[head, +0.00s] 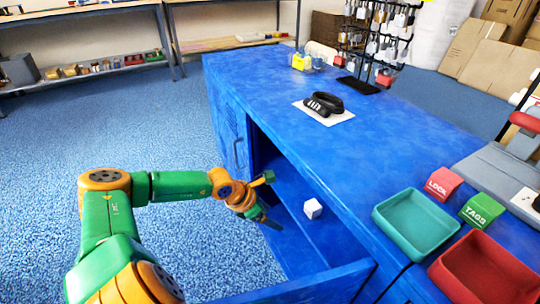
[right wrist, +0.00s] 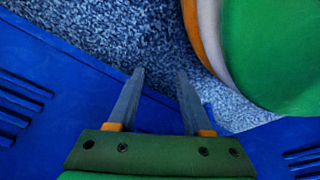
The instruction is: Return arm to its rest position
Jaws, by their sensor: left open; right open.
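My left arm (head: 180,186), green and orange, reaches in from the left in the head view. Its gripper (head: 265,199) is open and looks empty, at the open front of the blue cabinet (head: 380,125). A small white cube (head: 313,208) sits inside the cabinet, to the right of this gripper and apart from it. My right gripper (right wrist: 159,73) shows in the right wrist view, with two grey fingers apart and nothing between them. It does not show in the head view.
On the cabinet top are a teal tray (head: 415,224), a red tray (head: 490,272), a LOCK block (head: 443,184), a TAGS block (head: 482,211) and a black object on a white pad (head: 338,117). An open door (head: 310,288) juts out below. Blue carpet (head: 60,160) is clear at left.

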